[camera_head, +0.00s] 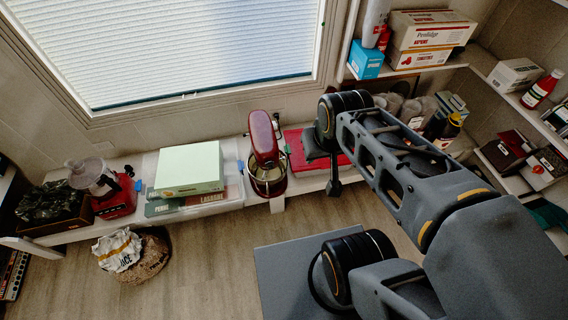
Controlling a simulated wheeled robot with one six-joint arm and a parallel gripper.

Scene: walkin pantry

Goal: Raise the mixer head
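The red stand mixer stands on the low white shelf (234,194) under the window. Its rounded red mixer head (263,138) points toward me, over the far part of the metal bowl (268,182). The front of the bowl shows below the head; from this steep view I cannot tell the head's exact tilt. My gripper (332,184) is at the end of my dark arm, to the right of the mixer and apart from it in the picture. It is small and dark here, and its fingers cannot be made out clearly.
Left of the mixer is a pale green box (190,166) on flatter boxes, then a red food processor (113,196). A red flat item (303,152) lies right of the mixer. A sack (135,255) sits on the floor. Stocked shelves fill the right side.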

